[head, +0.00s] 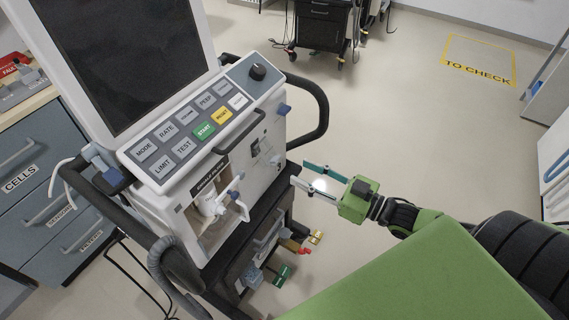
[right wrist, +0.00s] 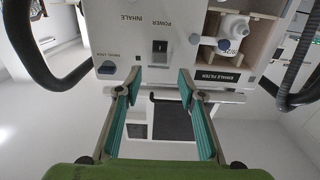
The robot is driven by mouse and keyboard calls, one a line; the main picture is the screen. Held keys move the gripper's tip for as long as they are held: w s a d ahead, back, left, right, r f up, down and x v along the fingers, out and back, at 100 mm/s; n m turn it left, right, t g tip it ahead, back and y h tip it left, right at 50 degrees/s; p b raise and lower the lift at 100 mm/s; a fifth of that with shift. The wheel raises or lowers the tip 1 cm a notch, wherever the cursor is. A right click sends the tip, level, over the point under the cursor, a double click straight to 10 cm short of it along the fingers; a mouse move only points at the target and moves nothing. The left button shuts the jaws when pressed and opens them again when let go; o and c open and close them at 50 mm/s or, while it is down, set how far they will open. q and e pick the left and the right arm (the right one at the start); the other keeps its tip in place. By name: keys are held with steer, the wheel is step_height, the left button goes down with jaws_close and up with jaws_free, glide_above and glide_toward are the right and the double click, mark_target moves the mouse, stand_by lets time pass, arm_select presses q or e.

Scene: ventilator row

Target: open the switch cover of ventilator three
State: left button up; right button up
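The ventilator (head: 180,160) stands on a dark cart with its screen tilted up; no number shows on it. On its side panel is a small dark power switch (head: 255,149), which also shows in the right wrist view (right wrist: 160,46) beside the word POWER. I cannot tell from these frames whether a cover lies over it. My right gripper (head: 308,176) is open and empty, to the right of and a little below the switch in the head view. In the right wrist view its fingertips (right wrist: 158,82) are apart, with the switch between and beyond them. My left gripper is not in view.
Black handles (head: 316,105) curve out from the cart.

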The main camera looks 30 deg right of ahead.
mark_target(277, 161)
steer(key=shift+x, duration=3.5)
steer(key=shift+f, duration=0.1)
jaws_close()
